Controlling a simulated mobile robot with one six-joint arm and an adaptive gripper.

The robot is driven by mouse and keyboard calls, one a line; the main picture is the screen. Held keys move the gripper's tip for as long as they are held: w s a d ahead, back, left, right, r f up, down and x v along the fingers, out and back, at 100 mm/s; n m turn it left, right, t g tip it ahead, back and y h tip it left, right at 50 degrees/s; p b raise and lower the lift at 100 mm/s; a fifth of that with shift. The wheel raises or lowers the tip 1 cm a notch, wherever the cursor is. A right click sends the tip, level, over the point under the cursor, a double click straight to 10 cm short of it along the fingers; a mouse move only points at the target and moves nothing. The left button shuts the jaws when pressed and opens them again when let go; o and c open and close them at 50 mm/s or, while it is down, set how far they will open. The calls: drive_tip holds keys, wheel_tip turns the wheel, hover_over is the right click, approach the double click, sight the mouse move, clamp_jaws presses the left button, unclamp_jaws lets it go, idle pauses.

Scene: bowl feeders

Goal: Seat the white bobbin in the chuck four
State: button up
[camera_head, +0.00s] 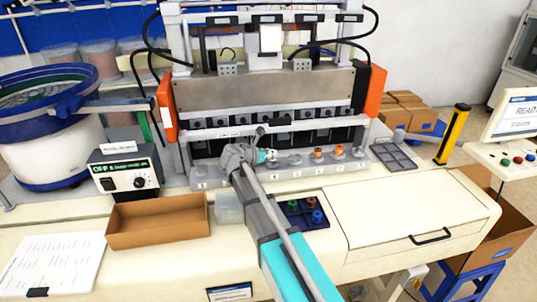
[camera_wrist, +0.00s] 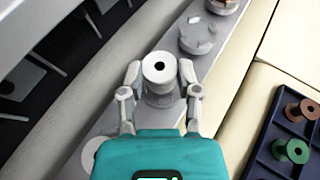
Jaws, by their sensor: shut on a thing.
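The white bobbin (camera_wrist: 160,68) is between the two fingers of my gripper (camera_wrist: 161,80) in the wrist view, its round top and dark centre hole facing the camera. My gripper is shut on it, above the grey chuck strip. A grey round shape shows just under the bobbin; whether the bobbin touches or sits in a chuck cannot be told. In the head view my gripper (camera_head: 266,156) is over the middle of the numbered strip (camera_head: 205,184), and the bobbin is too small there to make out clearly.
An empty chuck (camera_wrist: 196,38) lies ahead of the bobbin in the wrist view. Orange bobbins (camera_head: 317,152) stand in chucks farther right. The machine's press (camera_head: 265,90) rises behind the strip. A cardboard box (camera_head: 157,222) is left.

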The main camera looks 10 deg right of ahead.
drive_tip(key=shift+f+b, duration=0.6)
drive_tip(key=shift+b, duration=0.05)
drive_tip(key=o, duration=0.7)
drive_tip(key=shift+c, duration=0.2)
drive_tip(key=p+v, duration=0.4)
drive_tip(key=v, duration=0.7)
idle(0.9)
idle(0.7)
